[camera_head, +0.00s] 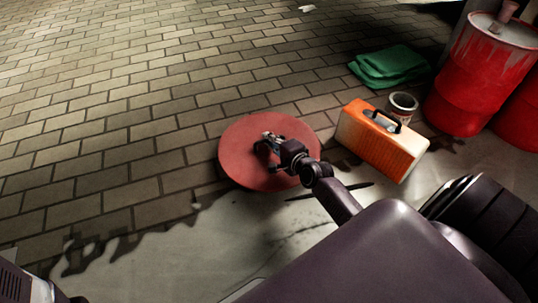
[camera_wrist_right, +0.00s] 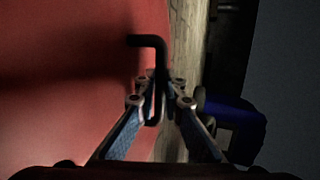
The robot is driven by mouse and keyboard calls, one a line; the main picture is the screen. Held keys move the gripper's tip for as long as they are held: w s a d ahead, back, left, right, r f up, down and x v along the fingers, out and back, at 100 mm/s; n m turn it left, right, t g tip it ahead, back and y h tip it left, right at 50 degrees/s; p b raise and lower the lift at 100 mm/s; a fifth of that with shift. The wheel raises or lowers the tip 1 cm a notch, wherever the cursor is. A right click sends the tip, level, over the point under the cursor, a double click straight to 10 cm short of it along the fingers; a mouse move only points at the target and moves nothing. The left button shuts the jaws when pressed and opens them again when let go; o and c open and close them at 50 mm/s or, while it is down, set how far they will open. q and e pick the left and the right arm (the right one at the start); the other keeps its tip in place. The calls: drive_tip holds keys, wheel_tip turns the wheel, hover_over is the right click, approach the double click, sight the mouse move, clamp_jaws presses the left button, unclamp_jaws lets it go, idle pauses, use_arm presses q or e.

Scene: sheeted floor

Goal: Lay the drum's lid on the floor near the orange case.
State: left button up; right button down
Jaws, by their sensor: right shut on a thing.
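The drum's lid (camera_head: 240,165) is a round red disc left of the orange case in the head view. It fills the left of the right wrist view (camera_wrist_right: 60,110). My right gripper (camera_head: 268,143) is over its middle. In the wrist view the fingers (camera_wrist_right: 160,100) are shut on the lid's bent black handle (camera_wrist_right: 150,42). I cannot tell whether the lid touches the floor. The orange case (camera_head: 375,145) has pale ends and a dark top handle and stands upright, a short gap from the lid. My left gripper is not in view.
A paint can (camera_head: 402,104) stands behind the case. A folded green cloth (camera_head: 390,67) lies behind them. Red drums (camera_head: 480,75) stand at the right. Brick paving (camera_head: 110,110) on the left is clear.

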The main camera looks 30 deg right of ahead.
sight(269, 149)
drive_tip(key=shift+w+f+b, duration=0.1)
drive_tip(key=shift+f+b, duration=1.9)
drive_tip(key=shift+f, duration=0.5)
drive_tip(key=shift+r, duration=0.15)
drive_tip(key=c, duration=2)
unclamp_jaws()
drive_tip(key=shift+f, duration=0.3)
drive_tip(key=shift+c, duration=0.2)
drive_tip(key=shift+r, duration=0.15)
